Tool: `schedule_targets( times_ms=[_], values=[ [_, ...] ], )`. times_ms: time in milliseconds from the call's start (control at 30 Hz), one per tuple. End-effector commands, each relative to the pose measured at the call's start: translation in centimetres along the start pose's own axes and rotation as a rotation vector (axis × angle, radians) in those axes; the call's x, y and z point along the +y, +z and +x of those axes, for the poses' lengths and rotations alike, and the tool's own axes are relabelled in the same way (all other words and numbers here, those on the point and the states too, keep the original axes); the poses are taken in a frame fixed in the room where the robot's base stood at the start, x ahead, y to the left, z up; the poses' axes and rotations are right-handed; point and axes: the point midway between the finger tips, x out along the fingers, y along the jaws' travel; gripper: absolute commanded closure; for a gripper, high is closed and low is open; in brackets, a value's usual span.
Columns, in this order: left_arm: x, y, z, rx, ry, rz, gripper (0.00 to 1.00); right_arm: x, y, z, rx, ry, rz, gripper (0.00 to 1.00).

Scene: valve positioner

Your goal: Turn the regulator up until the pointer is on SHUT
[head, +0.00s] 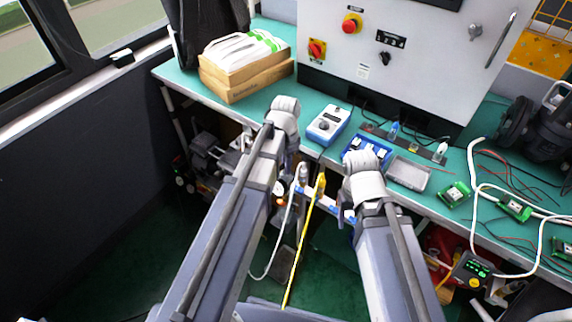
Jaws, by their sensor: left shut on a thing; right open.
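My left gripper (289,178) points down in front of the bench's front edge, mostly behind its own arm. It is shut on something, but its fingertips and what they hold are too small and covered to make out. My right gripper (346,208) also hangs in front of the bench edge, to the right of the left one, open and apparently empty. I cannot make out the regulator, the pointer or the SHUT mark here.
The green bench (185,80) carries cardboard boxes (230,88), a blue-and-white meter (328,125), a blue tray (380,149), a grey tray (409,173) and green circuit boards (455,194). A grey control cabinet (335,65) stands behind. Loose cables cover the right side.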

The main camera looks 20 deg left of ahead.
Motion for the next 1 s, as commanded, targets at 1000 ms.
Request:
schedule_targets(
  times_ms=[1000],
  values=[
    [0.07, 0.01, 0.01, 0.0, 0.0, 0.246, 1.0, 0.0, 0.0, 0.01, 0.0, 0.0, 0.0, 0.38]
  ],
)
